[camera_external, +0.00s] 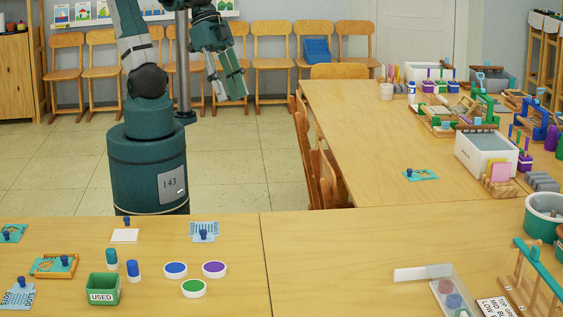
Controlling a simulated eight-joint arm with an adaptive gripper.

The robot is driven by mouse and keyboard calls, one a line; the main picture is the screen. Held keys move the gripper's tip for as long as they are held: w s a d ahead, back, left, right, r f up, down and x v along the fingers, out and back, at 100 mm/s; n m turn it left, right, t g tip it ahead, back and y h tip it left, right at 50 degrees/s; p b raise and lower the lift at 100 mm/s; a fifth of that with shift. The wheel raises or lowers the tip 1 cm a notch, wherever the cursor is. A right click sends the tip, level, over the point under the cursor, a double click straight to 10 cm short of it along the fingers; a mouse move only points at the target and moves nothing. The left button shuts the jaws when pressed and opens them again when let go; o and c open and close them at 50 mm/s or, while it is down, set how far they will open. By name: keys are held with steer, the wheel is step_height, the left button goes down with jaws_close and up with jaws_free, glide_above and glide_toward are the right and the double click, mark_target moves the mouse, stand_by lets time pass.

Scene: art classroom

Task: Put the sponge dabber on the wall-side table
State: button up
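My gripper (229,97) hangs in the air over the floor at the back, far from both tables. Its two fingers point down, look apart and hold nothing. Several small blue-knobbed pieces could be the sponge dabber; I cannot tell which. One stands on a white square (127,222), one on a patterned blue card (204,234), and others lie at the left of the front table (235,245). Another blue-knobbed piece (409,172) is on a teal card on the right-hand table (345,125). Which table is the wall-side one is not clear.
A green USED box (104,290), two capped cylinders (133,270) and three round paint pads (175,270) stand on the front table. White bins (487,155) and racks crowd the right-hand table's right side. Chairs (325,165) line its left edge.

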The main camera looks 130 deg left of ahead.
steer(key=s+a+t+y, duration=0.1)
steer(key=s+a, duration=0.4)
steer(key=shift+a+f+m, duration=0.35)
steer(key=shift+a+m, duration=0.05)
